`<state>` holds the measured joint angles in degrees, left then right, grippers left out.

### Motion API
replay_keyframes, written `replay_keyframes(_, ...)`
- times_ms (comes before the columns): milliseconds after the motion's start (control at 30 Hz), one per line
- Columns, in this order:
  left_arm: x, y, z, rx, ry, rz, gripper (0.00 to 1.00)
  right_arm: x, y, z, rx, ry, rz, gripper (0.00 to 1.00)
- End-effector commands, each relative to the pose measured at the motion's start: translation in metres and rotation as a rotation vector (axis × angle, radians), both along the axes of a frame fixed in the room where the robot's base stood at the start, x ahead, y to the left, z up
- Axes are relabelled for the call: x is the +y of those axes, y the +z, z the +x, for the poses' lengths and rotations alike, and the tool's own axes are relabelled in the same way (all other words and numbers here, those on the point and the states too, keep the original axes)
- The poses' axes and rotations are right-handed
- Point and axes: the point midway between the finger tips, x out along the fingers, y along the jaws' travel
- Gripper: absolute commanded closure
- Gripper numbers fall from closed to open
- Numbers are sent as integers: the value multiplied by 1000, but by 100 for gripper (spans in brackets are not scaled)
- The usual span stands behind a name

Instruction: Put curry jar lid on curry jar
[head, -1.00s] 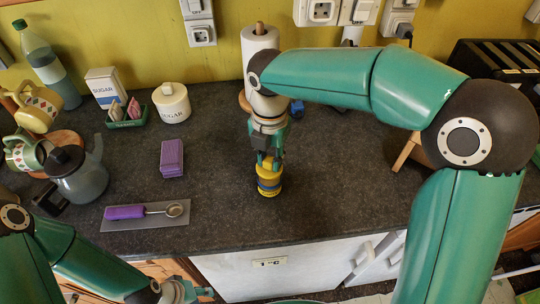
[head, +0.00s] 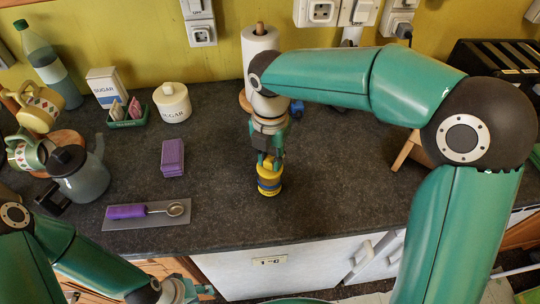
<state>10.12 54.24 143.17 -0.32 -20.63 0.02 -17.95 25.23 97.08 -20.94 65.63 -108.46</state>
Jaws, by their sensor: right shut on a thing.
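The curry jar (head: 269,187) is a small yellow jar with a blue band, standing upright on the dark counter. Its yellow lid (head: 269,164) is at the top of the jar, between my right gripper's fingertips. My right gripper (head: 268,157) points down over the jar and is shut on the lid. The lid looks level and in line with the jar; I cannot tell whether it is fully seated. My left gripper (head: 190,291) is low at the bottom left, in front of the counter, and its fingers are too cut off to read.
A purple-handled spoon (head: 140,211) lies on a grey mat (head: 180,218) left of the jar. A purple block stack (head: 172,158), a sugar jar (head: 172,104) and a grey teapot (head: 80,176) stand further left. A paper towel roll (head: 259,48) stands behind.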

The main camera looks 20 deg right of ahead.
Motion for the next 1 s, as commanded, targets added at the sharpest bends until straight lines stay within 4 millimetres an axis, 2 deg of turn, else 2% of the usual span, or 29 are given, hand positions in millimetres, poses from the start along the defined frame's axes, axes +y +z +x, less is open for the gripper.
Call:
replay_keyframes(933, 0, -7, 0, 0, 0, 0, 60, 0, -11, 0, -1, 0, 1, 100)
replay_keyframes(967, 0, -7, 0, 0, 0, 0, 60, 0, -11, 0, -1, 0, 1, 69)
replay_keyframes(1000, 0, -7, 0, 0, 0, 0, 60, 0, -11, 0, -1, 0, 1, 63)
